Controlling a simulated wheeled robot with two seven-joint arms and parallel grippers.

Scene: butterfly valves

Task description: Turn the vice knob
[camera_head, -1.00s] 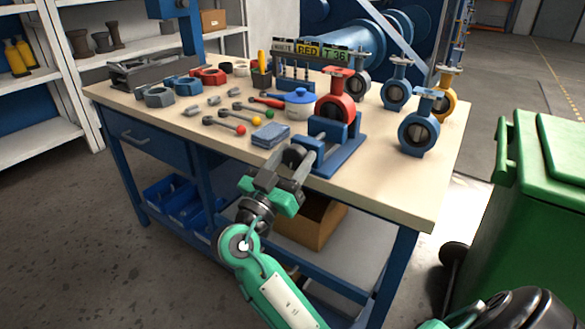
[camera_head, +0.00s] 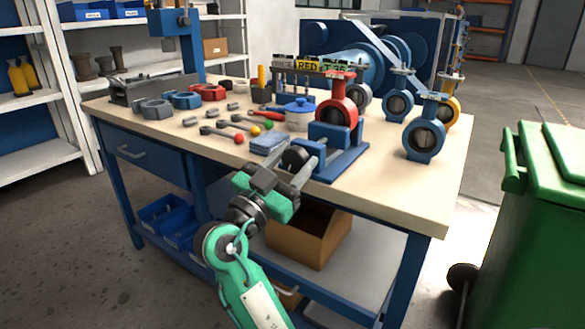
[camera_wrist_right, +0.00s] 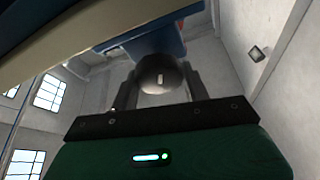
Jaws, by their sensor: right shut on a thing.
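The vice knob (camera_head: 294,158) is a dark, round knob on the front of the blue vice (camera_head: 345,165) at the table's near edge. The vice holds a red butterfly valve (camera_head: 337,112) upright. My right gripper (camera_head: 297,165) reaches up from below, with its fingers on either side of the knob, shut on it. In the right wrist view the knob (camera_wrist_right: 160,76) sits between the two dark fingers, with a small light mark on its face. The fingertips' contact is partly hidden. My left gripper is not in view.
The workbench (camera_head: 410,195) holds blue valves (camera_head: 424,140), a blue-lidded pot (camera_head: 298,115), a blue stack (camera_head: 268,143) and several small tools left of the vice. A cardboard box (camera_head: 305,240) is on the shelf below. A green bin (camera_head: 540,230) stands at right.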

